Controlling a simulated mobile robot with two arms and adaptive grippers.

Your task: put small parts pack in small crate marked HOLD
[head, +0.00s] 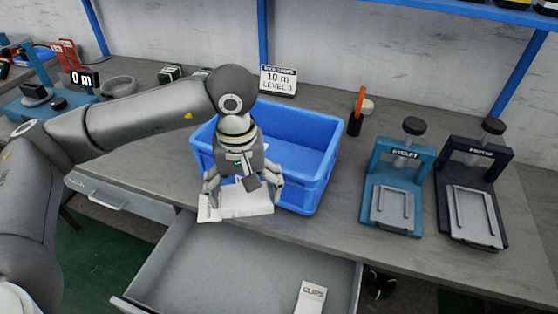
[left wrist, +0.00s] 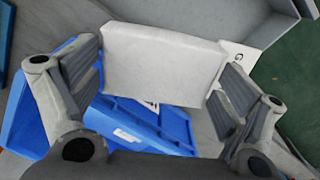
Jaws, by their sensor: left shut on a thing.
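My left gripper (head: 243,191) is shut on a white pack (head: 245,208), held at the front side of the blue crate, low over the bench's front edge. The pack (left wrist: 160,62) also fills the upper middle of the left wrist view between the two fingers (left wrist: 165,90); no writing shows on its visible face. The open blue crate (head: 312,150) stands on the bench just behind; its inside looks empty where visible. A pale label (left wrist: 128,135) shows on the crate in the left wrist view, too blurred to read. My right gripper is out of view.
A white card (head: 208,212) lies beside the pack. An open drawer (head: 200,262) below holds a white pack marked CLIPS (head: 312,296). A sign (head: 278,80) stands behind the crate. A blue press (head: 398,175) and a dark press (head: 475,190) stand right.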

